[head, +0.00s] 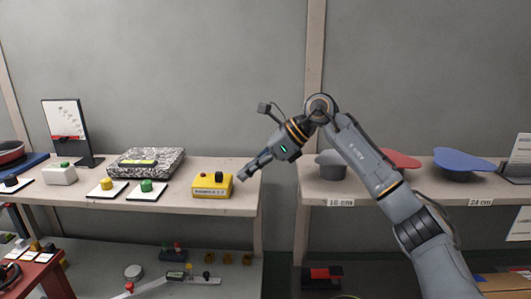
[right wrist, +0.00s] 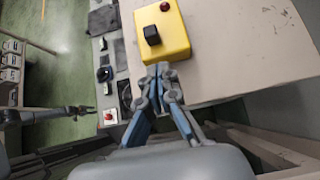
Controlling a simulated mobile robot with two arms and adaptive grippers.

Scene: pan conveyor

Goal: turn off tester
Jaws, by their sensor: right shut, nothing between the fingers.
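The tester appears to be the yellow box (head: 212,187) with a black switch on top and a label on its front. It sits at the right end of the left shelf. The right wrist view shows the box (right wrist: 175,35) close up, with its black switch (right wrist: 151,35) and a small red knob or lamp (right wrist: 165,6). My right gripper (head: 243,177) is shut and empty, just right of the box. In the right wrist view its fingertips (right wrist: 158,68) are close to the box's edge; I cannot tell whether they touch. My left gripper is not in the head view.
Left along the shelf (head: 170,205) are a green button (head: 146,186), a yellow button (head: 106,184) and a speckled slab (head: 147,162). Wall space above is clear.

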